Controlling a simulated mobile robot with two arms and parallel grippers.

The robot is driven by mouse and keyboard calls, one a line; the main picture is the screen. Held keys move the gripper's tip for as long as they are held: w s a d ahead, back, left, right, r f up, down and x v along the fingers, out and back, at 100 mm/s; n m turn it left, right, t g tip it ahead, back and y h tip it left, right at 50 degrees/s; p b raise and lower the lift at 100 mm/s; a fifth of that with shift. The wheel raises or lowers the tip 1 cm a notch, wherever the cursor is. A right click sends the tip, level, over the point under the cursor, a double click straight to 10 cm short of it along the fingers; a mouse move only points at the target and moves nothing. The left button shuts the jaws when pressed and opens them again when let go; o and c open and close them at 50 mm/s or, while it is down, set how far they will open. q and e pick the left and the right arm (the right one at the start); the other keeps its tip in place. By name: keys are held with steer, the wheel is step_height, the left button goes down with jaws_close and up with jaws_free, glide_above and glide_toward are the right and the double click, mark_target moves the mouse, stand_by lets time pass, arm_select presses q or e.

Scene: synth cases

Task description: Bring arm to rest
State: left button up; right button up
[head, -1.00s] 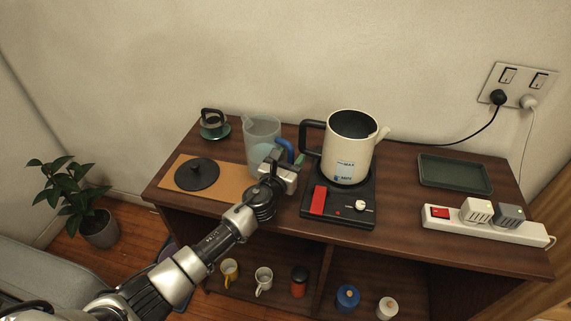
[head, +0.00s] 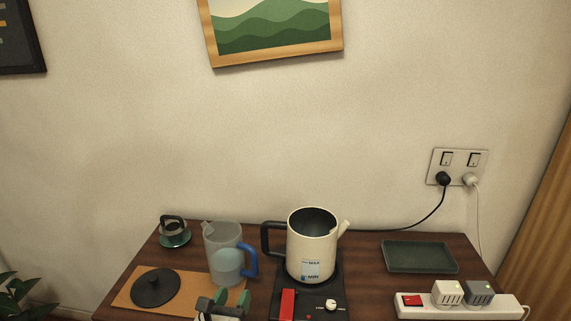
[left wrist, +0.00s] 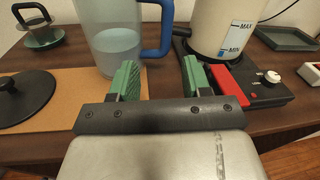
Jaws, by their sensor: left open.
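My left gripper (head: 222,306) shows at the bottom edge of the head view, in front of the table's objects. In the left wrist view its green-padded fingers (left wrist: 158,78) are spread with nothing between them. A clear pitcher (head: 222,252) with a blue handle and some water stands upright just beyond the fingers; it also shows in the left wrist view (left wrist: 108,30). The fingers look clear of its handle (left wrist: 167,28). A cream kettle (head: 311,252) without its lid stands upright on a black base (head: 325,292) with a red switch. My right gripper is not in view.
A black round lid (head: 155,288) lies on a cork mat (head: 187,289). A green-rimmed lid (head: 174,236) sits at the back left. A dark tray (head: 420,257) and a white power strip (head: 415,312) are at the right.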

arm_select(q)
steer(key=s+a+f+n+g+y, duration=0.15)
steer(key=s+n+g, duration=0.35)
steer(key=s+n, duration=0.55)
steer(key=s+a+f+n+g, duration=0.35)
steer(key=s+n, duration=0.55)
steer(key=n, duration=0.3)
steer(key=s+a+f+n+g+y, duration=0.1)
steer(key=s+f+n+g, duration=0.1)
steer(key=s+n+g, duration=0.65)
step_height(320, 180, down, 26)
steer(key=s+r+n+t, duration=0.1)
steer(key=s+n+t, duration=0.1)
steer(key=n, duration=0.1)
steer(key=s+a+f+g, duration=0.1)
steer(key=s+a+f, duration=0.2)
steer(key=s+f, duration=1.3)
steer(key=shift+f+g, duration=0.3)
steer(key=shift+f, duration=0.1)
